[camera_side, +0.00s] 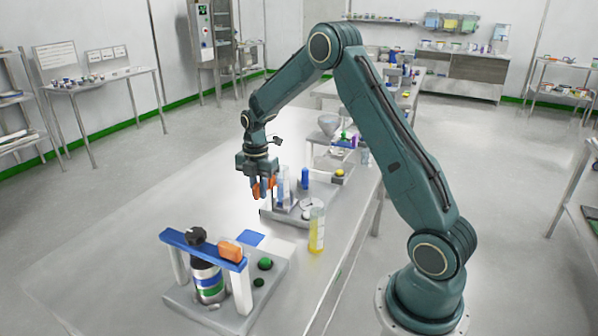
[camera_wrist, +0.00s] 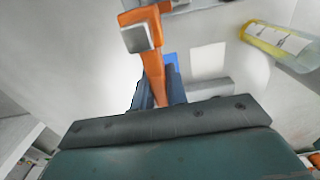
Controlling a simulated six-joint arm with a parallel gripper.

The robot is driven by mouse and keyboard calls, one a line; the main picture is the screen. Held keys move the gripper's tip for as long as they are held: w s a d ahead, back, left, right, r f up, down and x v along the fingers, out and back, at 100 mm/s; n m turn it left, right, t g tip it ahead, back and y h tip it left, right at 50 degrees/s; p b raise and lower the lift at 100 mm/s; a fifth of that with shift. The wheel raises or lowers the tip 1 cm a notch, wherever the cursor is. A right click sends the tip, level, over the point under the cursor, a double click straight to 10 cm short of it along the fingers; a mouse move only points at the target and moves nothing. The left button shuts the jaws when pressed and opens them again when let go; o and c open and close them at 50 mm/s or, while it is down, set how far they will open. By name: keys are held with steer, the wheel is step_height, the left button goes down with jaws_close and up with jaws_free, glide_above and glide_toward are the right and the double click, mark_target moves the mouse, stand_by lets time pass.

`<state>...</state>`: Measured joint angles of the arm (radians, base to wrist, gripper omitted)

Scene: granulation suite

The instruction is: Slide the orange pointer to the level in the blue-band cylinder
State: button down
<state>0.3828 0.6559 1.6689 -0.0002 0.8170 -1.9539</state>
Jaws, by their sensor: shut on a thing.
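My gripper (camera_side: 263,189) hangs over the near left edge of the middle grey base and is shut on the orange pointer (camera_side: 256,190). In the wrist view the orange pointer (camera_wrist: 152,70) stands up from between the dark fingertips (camera_wrist: 160,97), with a grey square block on its end. Just right of the gripper, narrow clear upright cylinders (camera_side: 283,186) stand on the base, one with blue in its lower part. I cannot make out which carries the blue band, nor its level. The pointer's tip against any scale is hidden or too small to read.
A cylinder of yellow liquid (camera_side: 317,231) stands near the bench's right edge; it shows in the wrist view too (camera_wrist: 281,44). A blue-topped frame (camera_side: 205,247) with a black-capped bottle (camera_side: 207,278) stands in front. The bench's left side (camera_side: 130,225) is clear.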

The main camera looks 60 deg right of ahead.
steer(key=c, duration=1.4)
jaws_free()
steer(key=shift+c, duration=0.2)
steer(key=shift+r, duration=0.15)
steer(key=shift+r, duration=3.4)
